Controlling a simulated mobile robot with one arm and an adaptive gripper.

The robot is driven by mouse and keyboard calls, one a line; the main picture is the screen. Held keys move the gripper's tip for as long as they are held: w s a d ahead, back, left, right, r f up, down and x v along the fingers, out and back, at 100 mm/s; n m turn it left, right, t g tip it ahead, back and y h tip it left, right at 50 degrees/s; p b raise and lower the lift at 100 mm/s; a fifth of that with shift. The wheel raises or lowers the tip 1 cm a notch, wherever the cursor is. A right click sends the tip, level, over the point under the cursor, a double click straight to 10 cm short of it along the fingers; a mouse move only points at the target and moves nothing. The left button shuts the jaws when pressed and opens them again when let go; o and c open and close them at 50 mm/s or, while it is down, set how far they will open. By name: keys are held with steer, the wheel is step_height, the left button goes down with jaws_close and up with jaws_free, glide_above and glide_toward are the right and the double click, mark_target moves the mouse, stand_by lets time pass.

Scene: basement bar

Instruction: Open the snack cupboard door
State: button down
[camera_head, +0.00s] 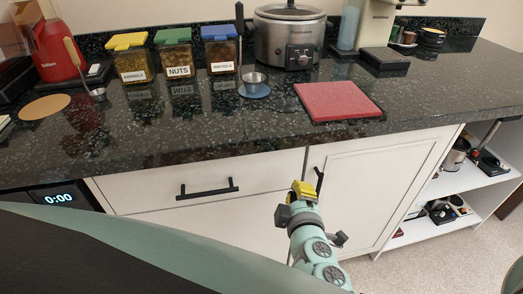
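A white panelled cupboard door (377,185) is under the counter, right of the drawers. It looks shut, flush with the cabinet front, and no label shows on it. Its short black handle (319,180) stands upright near the door's upper left edge. My gripper (304,189), with a yellow tip, is just left of the handle in the picture. I cannot tell whether it touches the handle or whether its fingers are open. My arm hides the door's lower left part.
A black speckled counter (225,125) overhangs the cabinet. A drawer with a black bar handle (207,189) is left of the door. Open white shelves (470,190) with items are at the right. Carpeted floor (430,262) is clear before the door's right side.

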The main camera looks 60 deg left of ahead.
steer(key=shift+d+f+t+h+b, duration=0.25)
steer(key=shift+d+f+t+b, duration=0.8)
steer(key=shift+f+b, duration=2.65)
steer(key=shift+d+f+t+h+b, duration=0.25)
steer(key=shift+d+f+t+b, duration=0.8)
steer(key=shift+f+b, duration=2.6)
steer(key=w+a+r+b, duration=0.1)
steer(key=w+a+r, duration=0.1)
steer(key=w+a, duration=0.4)
steer(key=shift+w+a+n+t, duration=0.3)
steer(key=shift+w+a+t, duration=0.1)
steer(key=shift+a, duration=0.15)
steer(key=shift+b, duration=0.3)
